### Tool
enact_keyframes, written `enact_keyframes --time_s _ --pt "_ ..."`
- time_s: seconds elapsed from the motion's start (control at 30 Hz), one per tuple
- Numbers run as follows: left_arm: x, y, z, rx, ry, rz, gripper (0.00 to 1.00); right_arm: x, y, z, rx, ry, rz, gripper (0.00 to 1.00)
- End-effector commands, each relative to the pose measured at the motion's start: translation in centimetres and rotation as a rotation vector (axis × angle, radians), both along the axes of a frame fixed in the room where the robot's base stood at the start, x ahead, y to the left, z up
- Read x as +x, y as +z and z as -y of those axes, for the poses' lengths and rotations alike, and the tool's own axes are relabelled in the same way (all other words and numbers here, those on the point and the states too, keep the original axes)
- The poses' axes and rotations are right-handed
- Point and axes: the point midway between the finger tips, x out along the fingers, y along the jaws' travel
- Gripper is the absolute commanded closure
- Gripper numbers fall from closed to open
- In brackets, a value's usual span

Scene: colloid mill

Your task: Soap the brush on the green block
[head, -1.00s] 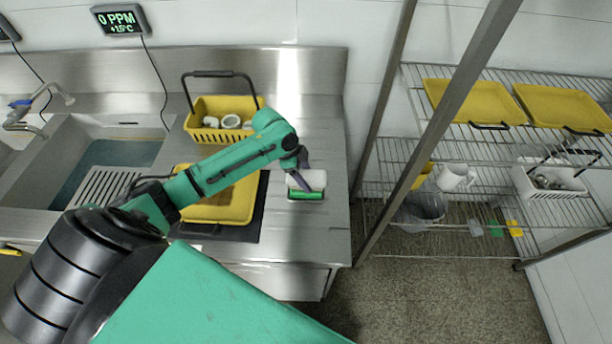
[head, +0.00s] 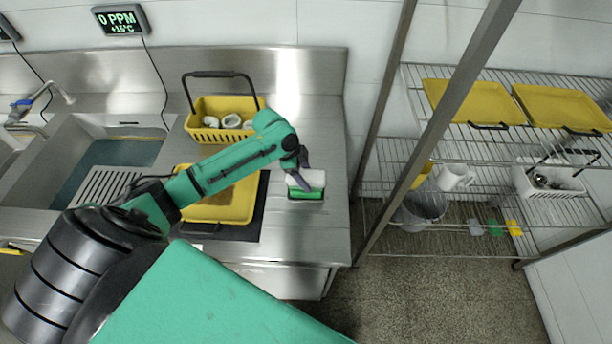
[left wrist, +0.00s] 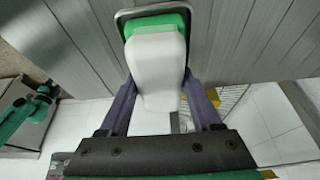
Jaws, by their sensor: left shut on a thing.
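My left gripper (head: 304,172) reaches over the right part of the steel counter, and its fingers (left wrist: 158,108) are shut on a white brush (left wrist: 160,75). In the head view the brush (head: 312,179) sits right over the green block (head: 306,194). In the left wrist view the green block (left wrist: 157,22) shows behind the far end of the brush, inside a dark-rimmed dish (left wrist: 124,14). The bristle side of the brush is hidden, so I cannot tell how firmly it touches the block. My right gripper is not in view.
A yellow tray (head: 240,212) on a dark mat lies left of the block, and a yellow basket (head: 212,135) with white items stands behind it. A sink (head: 40,180) is at the left. A wire shelf rack (head: 470,150) stands at the right, beyond its post.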

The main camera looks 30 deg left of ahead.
Motion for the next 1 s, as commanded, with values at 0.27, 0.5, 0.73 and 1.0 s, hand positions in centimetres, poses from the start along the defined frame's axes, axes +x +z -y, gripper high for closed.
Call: enact_keyframes --time_s 0.27,0.5,0.73,1.0 --pt "-0.1 2.3 0.0 0.001 0.0 -0.003 0.8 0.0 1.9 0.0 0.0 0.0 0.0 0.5" --pt "0.0 4.3 0.0 0.001 -0.001 0.0 0.8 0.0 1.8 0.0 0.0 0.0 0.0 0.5" --pt "0.0 6.5 0.0 0.001 0.0 0.0 0.8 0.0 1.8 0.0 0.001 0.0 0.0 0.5" --pt "0.0 7.0 0.0 0.001 0.0 -0.001 0.8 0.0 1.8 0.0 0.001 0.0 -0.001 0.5"
